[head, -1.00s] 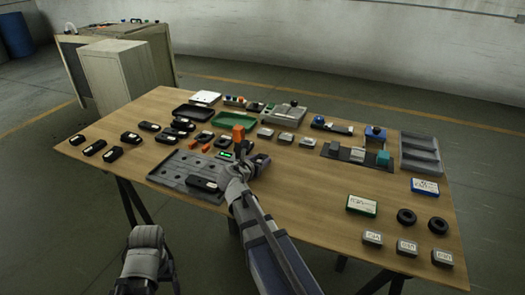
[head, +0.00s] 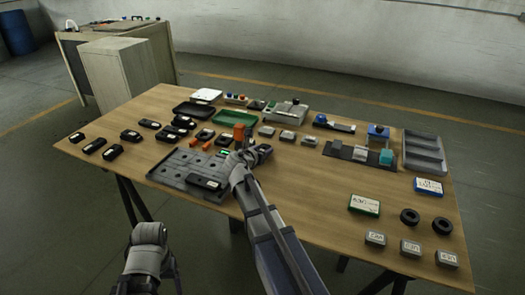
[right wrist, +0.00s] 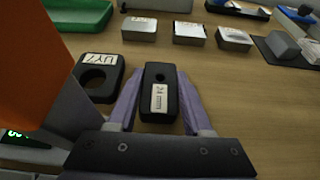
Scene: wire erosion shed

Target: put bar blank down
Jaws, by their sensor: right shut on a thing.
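The bar blank (right wrist: 159,92) is a black block with a round hole and a white label reading "24 mm". It shows between the fingers of my right gripper (right wrist: 156,102) in the right wrist view. The right gripper (head: 256,154) is shut on it, low over the wooden table just right of an orange block (head: 239,133). I cannot tell whether the blank touches the table. In the head view the gripper and arm largely hide it. My left gripper is not in view; only part of my left arm shows at the bottom.
A black piece with a large hole (right wrist: 97,77) lies close left of the blank. Silver labelled blocks (right wrist: 188,33) lie beyond, near a green tray (head: 208,117). A grey holed plate (head: 165,172) sits left of my arm. Bare wood (head: 310,180) lies to the right.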

